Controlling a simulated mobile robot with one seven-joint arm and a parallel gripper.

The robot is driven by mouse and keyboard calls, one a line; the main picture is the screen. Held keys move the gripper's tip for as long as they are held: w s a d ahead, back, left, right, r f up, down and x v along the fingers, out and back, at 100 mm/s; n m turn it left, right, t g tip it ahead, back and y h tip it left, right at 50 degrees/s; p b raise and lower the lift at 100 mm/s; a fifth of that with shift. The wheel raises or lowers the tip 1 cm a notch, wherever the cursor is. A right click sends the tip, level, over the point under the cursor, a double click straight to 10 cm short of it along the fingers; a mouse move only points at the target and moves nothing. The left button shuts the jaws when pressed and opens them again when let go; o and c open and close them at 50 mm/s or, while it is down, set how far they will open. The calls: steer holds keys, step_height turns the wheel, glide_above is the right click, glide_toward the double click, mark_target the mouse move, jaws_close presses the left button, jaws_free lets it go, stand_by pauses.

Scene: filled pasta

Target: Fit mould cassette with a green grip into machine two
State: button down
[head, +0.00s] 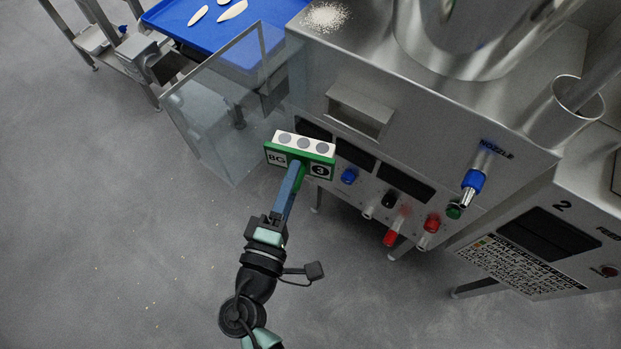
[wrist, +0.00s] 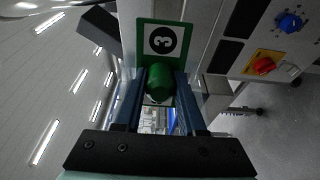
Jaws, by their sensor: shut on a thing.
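The mould cassette (head: 305,145) has a white body with grey round faces and a green-edged front plate marked 8G and 3. In the wrist view its green grip (wrist: 160,84) sits between the two blue fingers of my gripper (head: 295,180). My gripper is shut on this grip and holds the cassette up in front of the steel machine (head: 430,125). A panel marked 2 (head: 530,235) stands at the machine's right. Dark slots (head: 403,182) line its front face. The cassette covers part of the left end of this row. I cannot tell whether it touches the machine.
A clear guard door (head: 215,115) stands open left of the cassette. Blue, black and red knobs (head: 432,222) and a blue-collared nozzle (head: 473,182) stick out of the front. A blue tray (head: 180,22) with pale pieces is at the back.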

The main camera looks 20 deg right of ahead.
mark_target(315, 171)
steer(key=d+m+g+h, duration=0.1)
steer(key=d+m+g+h+b, duration=0.1)
steer(key=d+m+g+h, duration=0.1)
steer(key=shift+w+d+f+g+h, duration=0.2)
steer(key=shift+d+f+g+h, duration=0.1)
steer(key=shift+f, duration=0.1)
steer(key=shift+a, duration=0.1)
steer(key=shift+b+x, duration=0.7)
steer(key=shift+x, duration=2.15)
steer(key=shift+b+x, duration=0.9)
steer(key=shift+x, duration=1.15)
steer(key=shift+w+r, duration=0.15)
stand_by(0.8)
steer(key=c, duration=0.8)
jaws_free()
steer(key=shift+d, duration=0.25)
steer(key=o, duration=0.6)
steer(key=shift+f, duration=0.25)
